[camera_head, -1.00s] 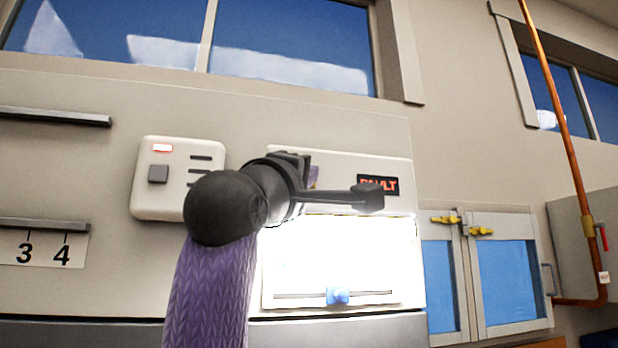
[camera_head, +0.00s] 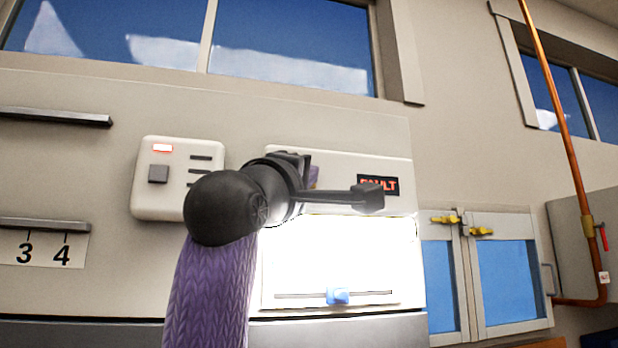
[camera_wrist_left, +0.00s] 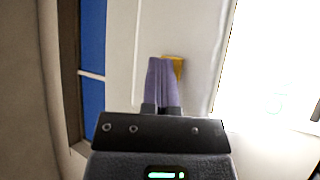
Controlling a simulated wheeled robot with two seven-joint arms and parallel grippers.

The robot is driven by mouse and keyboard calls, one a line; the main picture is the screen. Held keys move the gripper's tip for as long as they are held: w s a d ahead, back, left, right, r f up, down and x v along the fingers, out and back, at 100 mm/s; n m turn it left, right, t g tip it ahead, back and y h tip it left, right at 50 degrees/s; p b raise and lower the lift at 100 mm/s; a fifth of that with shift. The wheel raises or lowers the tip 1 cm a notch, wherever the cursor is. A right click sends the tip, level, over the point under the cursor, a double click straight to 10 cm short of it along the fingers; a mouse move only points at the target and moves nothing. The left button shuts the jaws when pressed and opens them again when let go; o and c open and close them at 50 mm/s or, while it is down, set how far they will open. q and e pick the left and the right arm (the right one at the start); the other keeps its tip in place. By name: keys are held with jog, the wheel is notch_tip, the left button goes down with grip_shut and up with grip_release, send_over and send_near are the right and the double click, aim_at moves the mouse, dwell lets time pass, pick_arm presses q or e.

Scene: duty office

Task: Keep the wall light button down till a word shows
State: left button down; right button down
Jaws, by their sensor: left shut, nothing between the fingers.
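My left gripper (camera_head: 313,176) is in front of the white wall panel (camera_head: 340,165), with its purple fingers shut and nothing held. In the left wrist view, the fingers (camera_wrist_left: 163,82) are together, their tips over a yellow button (camera_wrist_left: 177,66). They hide part of it, and I cannot tell how far it is pressed. In the head view, my gripper covers the button's place. A small black display (camera_head: 390,181) on the panel shows orange-red letters that read as FAULT, partly covered by my wrist part. The panel below it glows bright white. My right gripper is not in view.
A white box (camera_head: 178,150) with a lit red-framed window and a grey square button is left of my gripper. Blue-paned cabinet doors (camera_head: 508,280) and a copper pipe (camera_head: 560,130) are at right.

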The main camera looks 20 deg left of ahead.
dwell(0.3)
pick_arm(q)
jog(key=shift+s+d+b, duration=0.45)
jog(key=shift+s, duration=0.2)
jog(key=s+d, duration=0.1)
jog(key=s+b, duration=0.1)
jog(key=s+d+b, duration=0.1)
jog(key=s, duration=0.1)
jog(key=shift+s+d, duration=0.1)
jog(key=shift+d, duration=0.25)
jog(key=shift+f, duration=0.1)
